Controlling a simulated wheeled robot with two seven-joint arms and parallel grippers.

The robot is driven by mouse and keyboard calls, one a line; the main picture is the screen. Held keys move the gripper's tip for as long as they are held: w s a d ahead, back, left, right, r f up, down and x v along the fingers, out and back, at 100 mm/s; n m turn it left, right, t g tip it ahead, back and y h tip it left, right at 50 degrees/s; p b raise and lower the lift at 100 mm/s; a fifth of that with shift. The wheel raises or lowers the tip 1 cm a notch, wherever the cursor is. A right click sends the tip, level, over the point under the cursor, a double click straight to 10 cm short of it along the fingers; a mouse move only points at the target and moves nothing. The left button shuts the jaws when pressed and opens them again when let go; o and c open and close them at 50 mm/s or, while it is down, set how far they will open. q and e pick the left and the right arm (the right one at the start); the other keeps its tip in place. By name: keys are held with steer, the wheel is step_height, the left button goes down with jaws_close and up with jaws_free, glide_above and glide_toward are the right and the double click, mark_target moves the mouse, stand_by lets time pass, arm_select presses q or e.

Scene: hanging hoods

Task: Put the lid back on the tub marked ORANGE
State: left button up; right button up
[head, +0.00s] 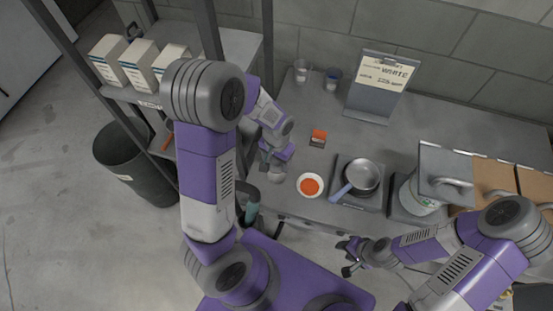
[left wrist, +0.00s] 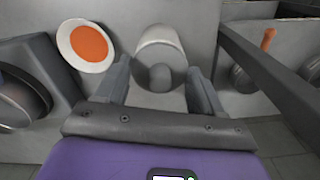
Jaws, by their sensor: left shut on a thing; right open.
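My left gripper (head: 270,160) is shut on a pale grey, round cup-like thing (left wrist: 160,48), which shows between its fingers in the left wrist view; I cannot tell if it is a lid. In the head view this is just left of a white round dish with orange contents (head: 310,185), open on top. The dish also shows in the left wrist view (left wrist: 88,43), apart from the fingers. No ORANGE marking is readable. A white tub (head: 415,197) stands at the right, partly covered by a grey hood (head: 443,172). My right gripper (head: 352,256) is open and empty, off the counter's front edge.
A pan (head: 361,176) sits on a dark plate right of the dish. A small orange-topped block (head: 318,138) lies behind the dish. A sign reading WHITE (head: 380,85) and two cups (head: 302,70) stand at the back. A dark bin (head: 135,165) stands left.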

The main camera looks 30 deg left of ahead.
arm_select(q)
steer(key=o, duration=1.1)
steer(key=shift+o, duration=0.2)
steer(key=shift+r+p, duration=2.95)
steer(key=shift+r, duration=0.6)
jaws_close()
